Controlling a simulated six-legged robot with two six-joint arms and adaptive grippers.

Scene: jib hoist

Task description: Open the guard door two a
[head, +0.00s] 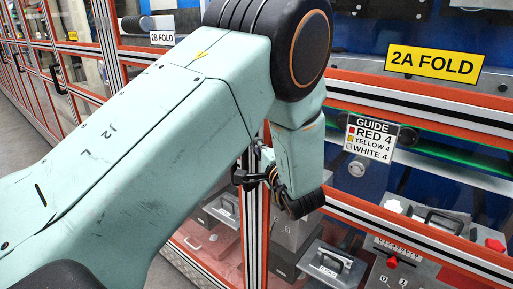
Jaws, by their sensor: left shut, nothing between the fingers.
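The guard door marked 2A (424,92) has orange, white and black rails around clear panels. It fills the right side of the head view and appears closed. A yellow "2A FOLD" sign (433,63) is at its upper part. My left arm crosses from the left and its wrist hangs in front of the door's left post. My left gripper (240,177) is small and dark, beside that post, shut and empty. The wrist partly hides it, and I cannot tell whether it touches the post. The door's handle cannot be made out clearly. My right gripper is not in view.
A guide sign (370,138) listing red, yellow and white hangs below the 2A sign. Behind the clear panels are grey machine parts with red knobs (495,245). A "2B FOLD" sign (162,38) marks the panel to the left. A grey floor strip (20,110) runs at far left.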

